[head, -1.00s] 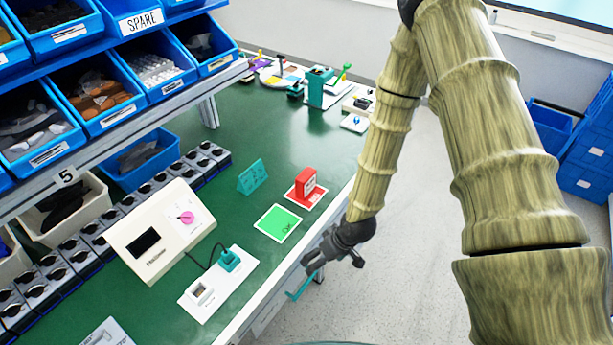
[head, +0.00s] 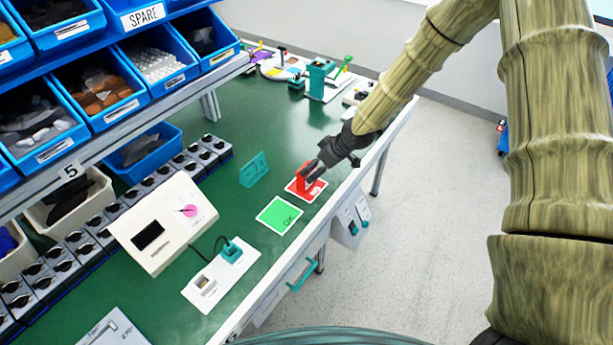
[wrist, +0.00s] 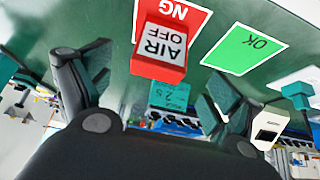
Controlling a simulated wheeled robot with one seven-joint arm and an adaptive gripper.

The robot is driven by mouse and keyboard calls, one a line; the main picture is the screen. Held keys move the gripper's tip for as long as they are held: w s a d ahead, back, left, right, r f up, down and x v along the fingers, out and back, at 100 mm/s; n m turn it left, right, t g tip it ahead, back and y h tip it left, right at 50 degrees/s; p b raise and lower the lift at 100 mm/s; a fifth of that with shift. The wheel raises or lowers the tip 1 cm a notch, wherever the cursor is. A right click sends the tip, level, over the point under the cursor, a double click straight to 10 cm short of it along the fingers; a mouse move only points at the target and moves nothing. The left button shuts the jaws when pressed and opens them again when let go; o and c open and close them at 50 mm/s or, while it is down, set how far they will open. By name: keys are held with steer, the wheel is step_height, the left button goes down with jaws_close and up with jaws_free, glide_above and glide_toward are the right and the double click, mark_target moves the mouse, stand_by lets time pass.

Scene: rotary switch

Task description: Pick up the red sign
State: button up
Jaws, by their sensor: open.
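The red sign (head: 301,183), a small block with a white face reading "AIR OFF", stands on the red NG card (head: 318,187) near the bench's front edge. It also shows in the wrist view (wrist: 158,68), upper middle, between my two fingers in the picture. My gripper (head: 312,170) is open and right at the sign in the head view, partly covering it. In the wrist view my fingers (wrist: 155,85) are spread to the left and right of the sign. I cannot tell whether either finger touches it.
A green OK card (head: 279,216) lies beside the NG card. A teal sign (head: 254,169) stands behind them, and it shows in the wrist view (wrist: 170,95). A beige meter box (head: 165,225) and a white switch plate (head: 212,285) are to the left. Shelf bins are further left.

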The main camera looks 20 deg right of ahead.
mark_target(303, 187)
steer(key=shift+p+x, duration=1.25)
steer(key=shift+x, duration=1.15)
steer(key=shift+p+x, duration=0.35)
steer(key=shift+x, duration=0.8)
steer(key=shift+w+r, duration=0.1)
steer(key=shift+w, duration=0.05)
steer(key=c, duration=1.1)
